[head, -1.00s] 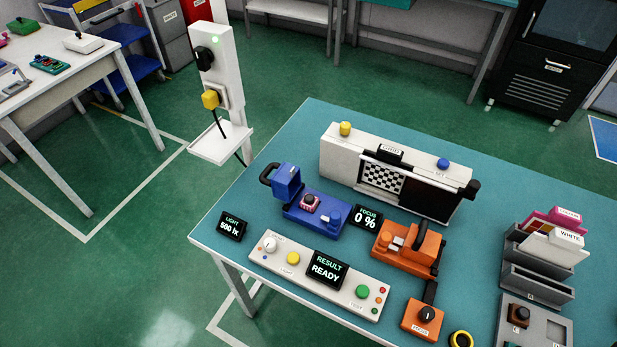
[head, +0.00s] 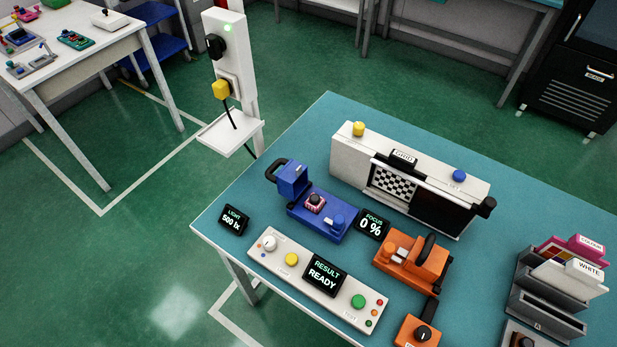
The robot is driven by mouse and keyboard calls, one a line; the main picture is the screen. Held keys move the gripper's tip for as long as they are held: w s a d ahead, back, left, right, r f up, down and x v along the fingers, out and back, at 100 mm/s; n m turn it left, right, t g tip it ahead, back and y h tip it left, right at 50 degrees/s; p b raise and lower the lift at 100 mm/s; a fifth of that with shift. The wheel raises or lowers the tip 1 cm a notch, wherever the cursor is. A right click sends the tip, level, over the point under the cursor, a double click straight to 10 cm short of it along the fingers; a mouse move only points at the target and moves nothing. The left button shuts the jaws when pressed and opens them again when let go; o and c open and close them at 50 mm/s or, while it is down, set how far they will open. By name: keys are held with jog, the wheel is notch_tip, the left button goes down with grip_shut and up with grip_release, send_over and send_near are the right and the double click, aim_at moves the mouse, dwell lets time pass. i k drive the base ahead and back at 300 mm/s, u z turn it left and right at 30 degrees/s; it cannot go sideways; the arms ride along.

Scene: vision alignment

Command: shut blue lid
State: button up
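The blue fixture (head: 318,226) sits on the teal table, left of the middle. Its blue lid (head: 293,181) stands up, open, at the fixture's left end, with a black loop handle (head: 273,170) on its far left side. A small pink-edged part with a dark round top (head: 315,203) sits uncovered on the fixture's bed. A blue knob (head: 338,221) is at the right end of the fixture. My gripper is not in view.
A white box with a checkered panel (head: 394,184) stands behind the fixture. An orange fixture (head: 408,258) is to its right, a control panel (head: 288,262) in front. A white post (head: 231,70) with a tray stands beyond the table's left edge. Bare tabletop lies left of the lid.

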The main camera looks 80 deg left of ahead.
aim_at(292, 181)
jog(key=z, duration=0.1)
jog(key=k, duration=2.2)
jog(key=u, duration=1.6)
jog(key=i, duration=0.65)
jog(key=u, duration=0.05)
